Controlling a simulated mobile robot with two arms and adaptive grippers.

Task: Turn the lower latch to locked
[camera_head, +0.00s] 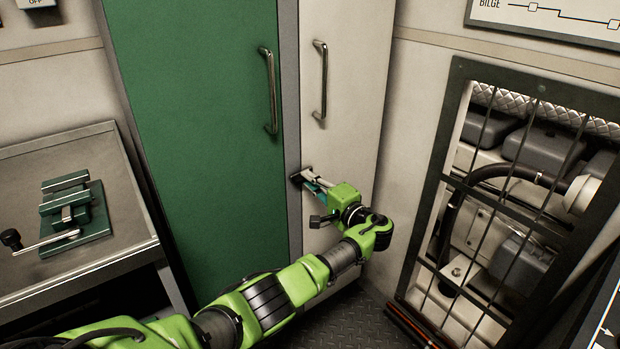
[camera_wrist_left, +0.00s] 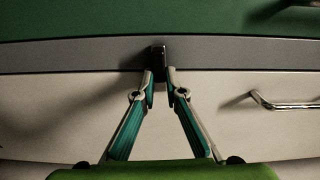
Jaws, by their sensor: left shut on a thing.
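The lower latch (camera_head: 296,178) is a small dark piece at the grey strip between the green door (camera_head: 205,120) and the white door (camera_head: 345,80). In the left wrist view the latch (camera_wrist_left: 158,52) stands out from the grey strip, with its near end between the fingertips. My left gripper (camera_head: 306,177) reaches it from the right in the head view. In the left wrist view the gripper (camera_wrist_left: 159,84) is shut on the latch. The fingers hide part of the latch, and I cannot tell its exact angle. My right gripper is not in view.
Vertical bar handles are on the green door (camera_head: 270,90) and the white door (camera_head: 321,80). A bench (camera_head: 110,155) with a green vise (camera_head: 75,212) stands at the left. A barred frame (camera_head: 440,170) over machinery is at the right. Some floor (camera_head: 345,318) shows below.

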